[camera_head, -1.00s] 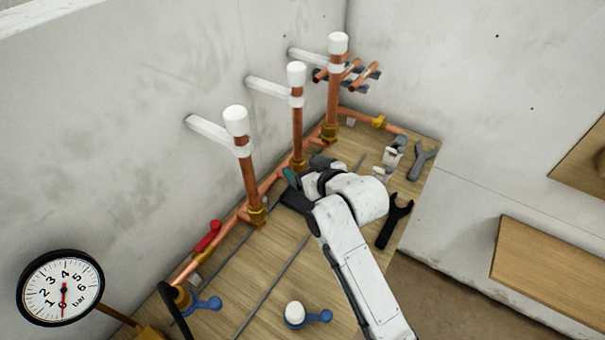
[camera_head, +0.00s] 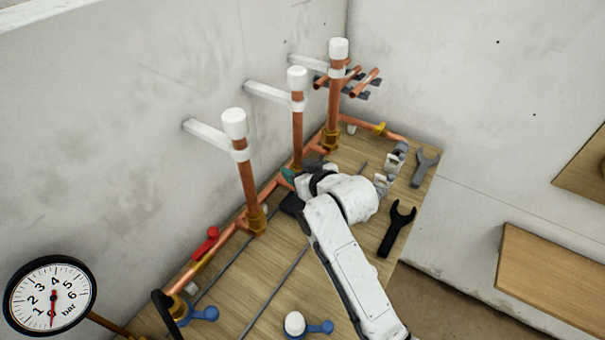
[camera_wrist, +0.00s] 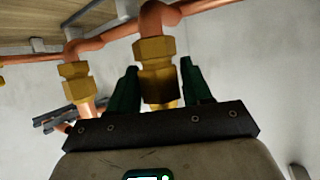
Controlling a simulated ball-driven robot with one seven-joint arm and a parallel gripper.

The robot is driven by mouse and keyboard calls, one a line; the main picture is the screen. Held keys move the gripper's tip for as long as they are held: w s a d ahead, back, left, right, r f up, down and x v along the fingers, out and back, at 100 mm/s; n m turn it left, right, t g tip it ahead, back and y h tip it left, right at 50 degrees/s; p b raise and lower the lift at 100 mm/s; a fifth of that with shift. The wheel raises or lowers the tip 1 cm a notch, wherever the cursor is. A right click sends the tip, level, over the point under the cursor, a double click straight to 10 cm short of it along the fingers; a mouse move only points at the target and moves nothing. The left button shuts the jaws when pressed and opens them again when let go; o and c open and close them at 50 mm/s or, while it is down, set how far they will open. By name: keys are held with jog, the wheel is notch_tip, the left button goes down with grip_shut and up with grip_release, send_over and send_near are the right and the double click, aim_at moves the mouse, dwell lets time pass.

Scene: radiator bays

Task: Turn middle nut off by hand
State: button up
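The middle nut (camera_wrist: 158,85) is a brass hex fitting on a copper pipe in the wrist view. My gripper (camera_wrist: 161,80) has its two dark green fingers on either side of this nut. The fingers stand apart, with a narrow gap visible beside the nut, and no firm grip shows. In the head view the middle copper riser (camera_head: 297,130) has a white cap, and my gripper (camera_head: 290,190) is at its foot. The arm hides the nut there. The near riser's brass nut (camera_head: 257,220) and the far riser's brass nut (camera_head: 331,140) are in plain view.
A black wrench (camera_head: 397,228) and a grey wrench (camera_head: 424,168) lie on the wooden board right of my arm. A pressure gauge (camera_head: 50,295) is at lower left. A red-handled valve (camera_head: 206,243) and a blue-handled part (camera_head: 308,325) are nearby. Walls stand close behind the risers.

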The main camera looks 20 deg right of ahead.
jog(key=c, duration=0.4)
jog(key=shift+d+r+n+y+p, duration=0.1)
jog(key=shift+n+y+p, duration=0.3)
jog(key=shift+n+y, duration=0.15)
jog(key=shift+y, duration=0.35)
jog(key=shift+n+g+y+b, duration=0.45)
jog(key=shift+n+y, duration=0.25)
jog(key=shift+n, duration=0.25)
jog(key=shift+f+n+g+y+b, duration=0.2)
jog(key=shift+n+g+y+b, duration=0.15)
jog(key=shift+n+y+b, duration=0.2)
jog(key=shift+n+g+y+b, duration=1.6)
jog(key=shift+n+y+b, duration=0.25)
jog(key=shift+n+b, duration=0.45)
